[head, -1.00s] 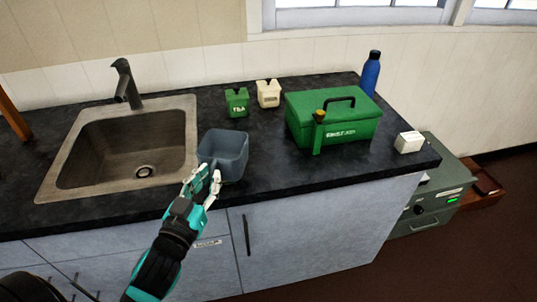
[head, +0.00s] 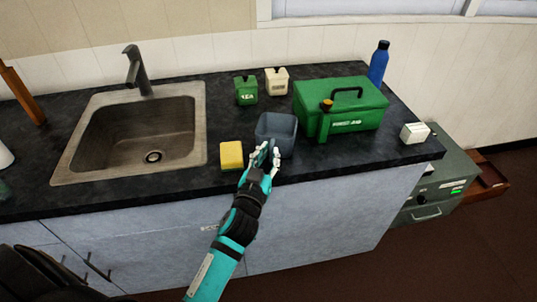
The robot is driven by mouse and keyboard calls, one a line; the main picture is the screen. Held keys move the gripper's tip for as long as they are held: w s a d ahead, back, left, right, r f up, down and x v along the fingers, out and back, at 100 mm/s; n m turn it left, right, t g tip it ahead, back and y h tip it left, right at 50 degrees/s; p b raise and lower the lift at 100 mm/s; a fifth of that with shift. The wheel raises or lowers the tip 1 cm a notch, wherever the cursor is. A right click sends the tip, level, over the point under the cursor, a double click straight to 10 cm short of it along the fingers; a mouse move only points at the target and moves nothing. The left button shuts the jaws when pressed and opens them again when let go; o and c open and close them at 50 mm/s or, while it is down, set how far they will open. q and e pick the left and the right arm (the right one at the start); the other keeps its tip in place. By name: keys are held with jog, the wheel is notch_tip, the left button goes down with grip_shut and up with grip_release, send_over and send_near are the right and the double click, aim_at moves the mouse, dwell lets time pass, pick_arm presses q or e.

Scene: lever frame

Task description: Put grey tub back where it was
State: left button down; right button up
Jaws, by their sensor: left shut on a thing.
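The grey tub (head: 277,127) is upright on or just above the dark counter, between the sink and the green first aid box. My left gripper (head: 266,158) is shut on the tub's near wall. Its fingers hide part of that wall, and I cannot tell whether the tub's base touches the counter. My right gripper does not show.
A yellow sponge-like block (head: 231,155) lies left of the tub. The sink (head: 130,135) is further left. Green (head: 246,92) and cream (head: 277,82) canisters stand behind. The green first aid box (head: 345,105), a blue bottle (head: 379,62) and a white box (head: 414,133) are right.

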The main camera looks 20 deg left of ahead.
pick_arm(q)
jog(key=shift+f, duration=0.15)
jog(key=c, duration=1.3)
grip_release()
jog(key=shift+c, duration=0.2)
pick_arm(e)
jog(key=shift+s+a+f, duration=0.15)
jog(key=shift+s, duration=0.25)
